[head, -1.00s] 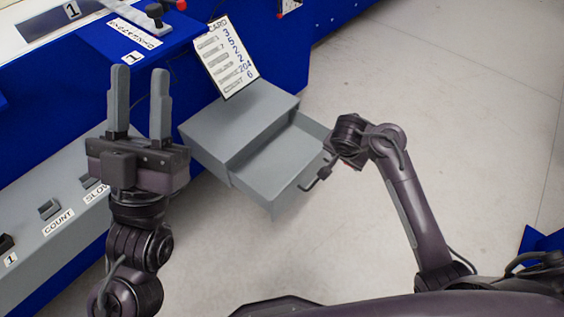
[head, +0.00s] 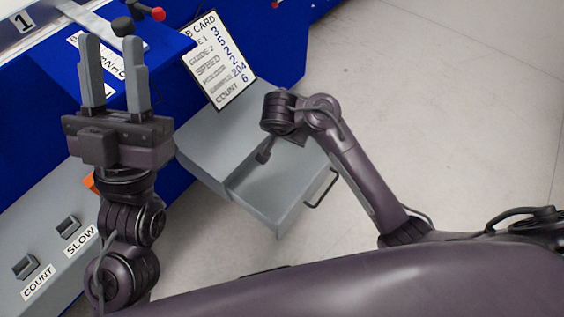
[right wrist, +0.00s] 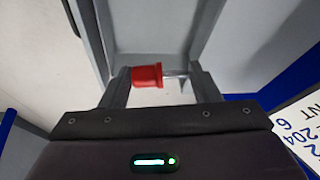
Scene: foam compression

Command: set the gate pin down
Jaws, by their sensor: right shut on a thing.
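The gate pin (right wrist: 147,76) has a red cap and a thin metal shank. In the right wrist view it lies crosswise between the fingers of my right gripper (right wrist: 160,77), which is shut on it. The pin is over the open grey drawer (right wrist: 150,38); I cannot tell whether it touches the drawer. In the head view the drawer (head: 283,185) is pulled out, and my right wrist is above it, hiding most of that gripper and the pin. My left gripper (head: 115,75) is open and empty, fingers upward, at the left.
A blue machine (head: 175,60) and a grey switch panel (head: 50,215) fill the left. The floor (head: 440,100) at right is clear.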

